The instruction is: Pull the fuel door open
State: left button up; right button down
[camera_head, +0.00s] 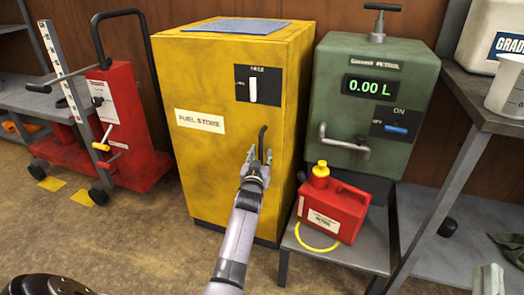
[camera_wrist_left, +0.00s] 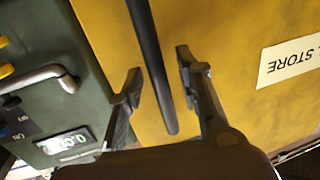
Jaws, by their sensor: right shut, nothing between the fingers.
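The fuel door is the front of a yellow cabinet (camera_head: 215,165) labelled "FUEL STORE"; it looks shut. Its black upright bar handle (camera_head: 262,137) is on the right part of the front. My left gripper (camera_head: 258,156) is at the handle's lower part. In the left wrist view, the handle (camera_wrist_left: 150,60) passes between the fingers of my left gripper (camera_wrist_left: 158,88), against the yellow front (camera_wrist_left: 225,35). The fingers are apart, one on each side, with visible gaps to the bar. I do not see my right gripper.
A green petrol dispenser (camera_head: 390,100) reading 0.00 L stands close on the right. A red fuel can (camera_head: 335,210) sits on a low stand in front of it. A grey bench (camera_head: 485,110) is at far right, a red trolley (camera_head: 130,130) at left. Floor in front-left is clear.

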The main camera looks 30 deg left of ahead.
pick_arm(q)
jog(key=shift+w+a, duration=0.1)
jog(key=shift+w, duration=0.1)
jog(key=shift+r, duration=0.1)
jog(key=shift+c, duration=0.4)
grip_shut()
dwell(0.4)
